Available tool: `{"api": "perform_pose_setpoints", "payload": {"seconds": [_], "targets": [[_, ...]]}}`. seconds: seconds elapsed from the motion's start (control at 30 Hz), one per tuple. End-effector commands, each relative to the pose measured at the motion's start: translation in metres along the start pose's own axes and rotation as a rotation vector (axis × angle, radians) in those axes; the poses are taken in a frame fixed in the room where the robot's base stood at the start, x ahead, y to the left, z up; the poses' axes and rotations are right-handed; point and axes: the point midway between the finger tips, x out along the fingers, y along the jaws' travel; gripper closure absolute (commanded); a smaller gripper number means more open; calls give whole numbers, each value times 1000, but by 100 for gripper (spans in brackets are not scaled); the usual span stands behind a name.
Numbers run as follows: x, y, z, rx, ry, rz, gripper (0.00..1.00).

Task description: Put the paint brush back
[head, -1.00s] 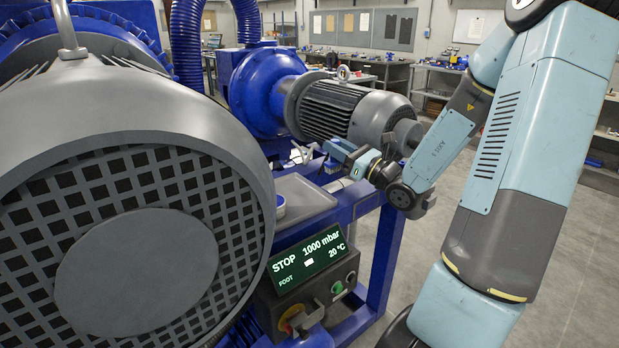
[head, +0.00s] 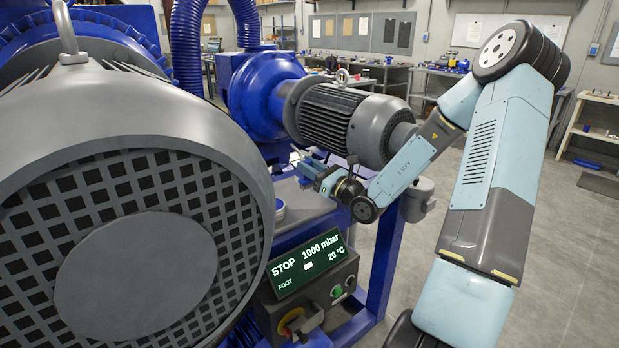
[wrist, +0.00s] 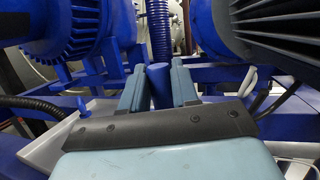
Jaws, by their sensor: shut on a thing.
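In the head view my gripper (head: 312,172) is over the blue pump frame, between the large grey motor on the left and the smaller motor behind. In the wrist view its two light blue fingers (wrist: 158,76) are closed on the sides of an upright blue round piece. I take this piece to be the paint brush (wrist: 158,90); its lower part is hidden behind the wrist housing. No bristles can be made out. The brush is too small to tell apart from the gripper in the head view.
A grey tray (head: 304,203) lies on the frame below my gripper. A small blue upright part (wrist: 83,106) stands at left in the wrist view. The motor (head: 345,122), large motor (head: 140,235) and control box (head: 318,282) crowd the space. The floor at right is open.

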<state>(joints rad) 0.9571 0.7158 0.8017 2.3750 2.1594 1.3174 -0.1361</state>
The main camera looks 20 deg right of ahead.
Motion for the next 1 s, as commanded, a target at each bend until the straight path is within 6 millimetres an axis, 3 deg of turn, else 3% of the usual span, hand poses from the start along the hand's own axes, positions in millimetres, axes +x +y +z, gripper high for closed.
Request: {"api": "perform_pose_setpoints", "payload": {"seconds": [0.33,1.0], "targets": [[-4,0,-32,2,-1,0,100],[-8,0,-42,1,0,-2,100]]}}
